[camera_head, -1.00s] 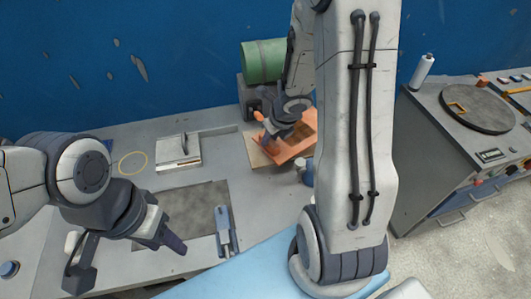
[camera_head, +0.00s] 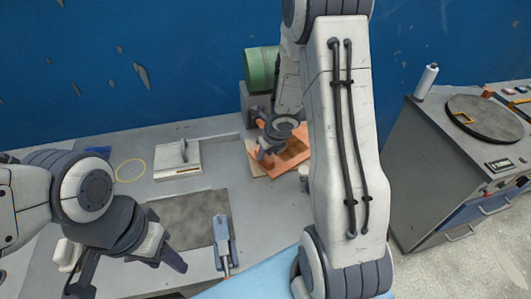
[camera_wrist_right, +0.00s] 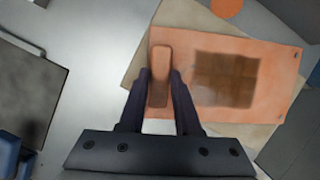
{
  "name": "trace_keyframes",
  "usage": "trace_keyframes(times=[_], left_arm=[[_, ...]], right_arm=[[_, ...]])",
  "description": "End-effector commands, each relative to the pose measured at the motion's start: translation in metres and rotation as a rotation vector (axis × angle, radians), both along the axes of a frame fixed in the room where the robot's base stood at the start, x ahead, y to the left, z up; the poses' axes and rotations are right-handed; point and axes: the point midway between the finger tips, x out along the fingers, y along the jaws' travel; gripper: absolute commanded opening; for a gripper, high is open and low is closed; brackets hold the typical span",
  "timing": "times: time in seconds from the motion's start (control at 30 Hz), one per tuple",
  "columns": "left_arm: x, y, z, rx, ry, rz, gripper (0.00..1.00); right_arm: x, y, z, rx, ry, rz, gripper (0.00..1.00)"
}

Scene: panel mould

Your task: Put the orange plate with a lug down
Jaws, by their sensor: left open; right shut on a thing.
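The orange plate (camera_head: 296,138) lies over a tan board (camera_head: 257,168) at the back of the grey bench; whether it touches the board is unclear. In the right wrist view the plate (camera_wrist_right: 277,70) shows a dark brown square patch and an upright lug (camera_wrist_right: 160,75) near its left edge. My right gripper (camera_head: 268,154) is shut on that lug, with a finger on each side in the right wrist view (camera_wrist_right: 159,85). The tan board (camera_wrist_right: 250,132) sticks out around the plate, turned at an angle to it. My left gripper (camera_head: 125,267) is open and empty above the bench's front left.
A white block with a handle (camera_head: 178,170) and a yellow ring (camera_head: 131,170) are left of the plate. A blue-grey clamp-like tool (camera_head: 222,240) is at the recessed dark panel (camera_head: 185,220). A green cylinder (camera_head: 261,68) stands behind. A grey cabinet (camera_head: 435,160) is right.

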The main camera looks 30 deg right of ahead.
Motion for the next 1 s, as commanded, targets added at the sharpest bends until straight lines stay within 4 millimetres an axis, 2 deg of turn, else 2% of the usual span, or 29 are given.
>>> trace_keyframes(times=[0.23, 0.27, 0.3, 0.33, 0.73, 0.87, 1.0], left_arm=[[0.000, 0.000, -0.004, -0.001, -0.001, 0.000, 0.50], [0.000, 0.000, -0.003, -0.001, -0.001, 0.000, 0.50], [0.000, 0.000, -0.002, -0.001, -0.001, 0.000, 0.50], [0.000, 0.000, -0.002, -0.001, -0.001, 0.000, 0.50], [0.000, 0.000, 0.004, -0.001, -0.001, 0.000, 0.50], [0.000, 0.000, 0.019, -0.001, -0.001, 0.000, 0.50], [0.000, 0.000, 0.040, -0.001, -0.001, 0.000, 0.50]], right_arm=[[0.001, 0.000, -0.003, -0.001, -0.002, 0.002, 0.00], [0.000, 0.000, -0.003, 0.000, 0.000, 0.001, 0.40], [0.000, 0.000, -0.002, 0.000, 0.000, 0.001, 0.55], [0.000, 0.000, -0.002, 0.000, 0.000, 0.000, 0.62], [0.000, 0.000, 0.004, 0.000, 0.000, 0.000, 0.62], [-0.008, -0.001, 0.026, -0.001, -0.002, 0.000, 0.62], [-0.019, -0.002, 0.057, -0.001, -0.002, -0.002, 0.62]])
